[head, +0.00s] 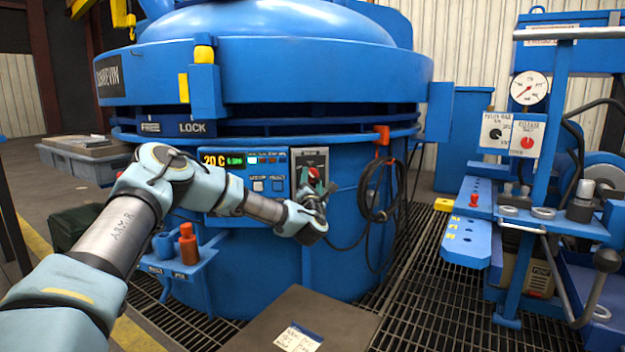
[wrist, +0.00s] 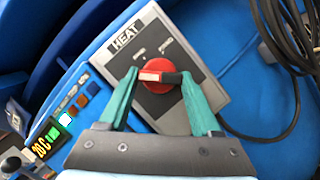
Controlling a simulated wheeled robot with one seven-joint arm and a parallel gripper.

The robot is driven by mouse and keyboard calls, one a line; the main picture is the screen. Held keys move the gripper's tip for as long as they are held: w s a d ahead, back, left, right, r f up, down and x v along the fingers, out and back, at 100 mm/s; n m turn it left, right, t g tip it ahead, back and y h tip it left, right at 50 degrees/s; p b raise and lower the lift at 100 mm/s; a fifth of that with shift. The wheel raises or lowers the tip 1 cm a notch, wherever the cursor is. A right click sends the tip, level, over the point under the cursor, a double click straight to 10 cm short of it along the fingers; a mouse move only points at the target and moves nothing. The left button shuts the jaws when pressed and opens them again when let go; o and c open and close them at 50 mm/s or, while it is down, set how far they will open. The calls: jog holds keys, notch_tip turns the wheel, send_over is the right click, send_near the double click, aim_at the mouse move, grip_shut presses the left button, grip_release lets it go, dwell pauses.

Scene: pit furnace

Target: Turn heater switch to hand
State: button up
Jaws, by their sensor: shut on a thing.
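The heater switch is a red round knob (wrist: 158,68) with a bar handle across it, on a grey plate marked HEAT (wrist: 124,38). In the wrist view the bar lies nearly level, light-coloured at its left and black at its right. Small position labels sit above the knob, too blurred to read. My gripper (wrist: 159,76) has its two green fingers on either side of the knob, shut on the bar's ends. In the head view my gripper (head: 314,187) is at the panel on the blue furnace (head: 260,75), hiding the lower plate; the red knob (head: 314,173) shows just above it.
A control panel with a lit display (head: 222,159) and buttons is left of the switch. A coiled black cable (head: 380,190) hangs to its right. A small blue shelf (head: 185,262) with an orange bottle (head: 188,243) is below left. A dark table top (head: 310,305) stands in front.

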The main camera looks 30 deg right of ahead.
jog(key=m+p, duration=0.1)
jog(key=m, duration=0.1)
jog(key=m+g+p, duration=0.1)
jog(key=m, duration=0.1)
jog(key=m+g+p, duration=0.1)
jog(key=m+p, duration=0.1)
jog(key=shift+r+h, duration=0.3)
jog(key=shift+r, duration=0.1)
jog(key=m+g+p, duration=0.1)
jog(key=m+p, duration=0.1)
jog(key=m+g+y+p, duration=0.1)
jog(key=m+p, duration=0.1)
jog(key=m, duration=0.1)
jog(key=shift+r, duration=0.2)
jog(key=m+g+y+p, duration=0.1)
jog(key=m+p, duration=0.2)
jog(key=p, duration=0.1)
jog(key=shift+r+m+y, duration=0.1)
jog(key=shift+m+y, duration=0.2)
jog(key=shift+m, duration=0.1)
jog(key=m+y+p, duration=0.1)
jog(key=m+p, duration=0.1)
jog(key=shift+d+p, duration=0.1)
jog(key=shift+p, duration=0.25)
jog(key=shift+m+y+p, duration=0.3)
jog(key=shift+y+p, duration=0.1)
jog(key=shift+f, duration=0.2)
jog(key=o, duration=1.4)
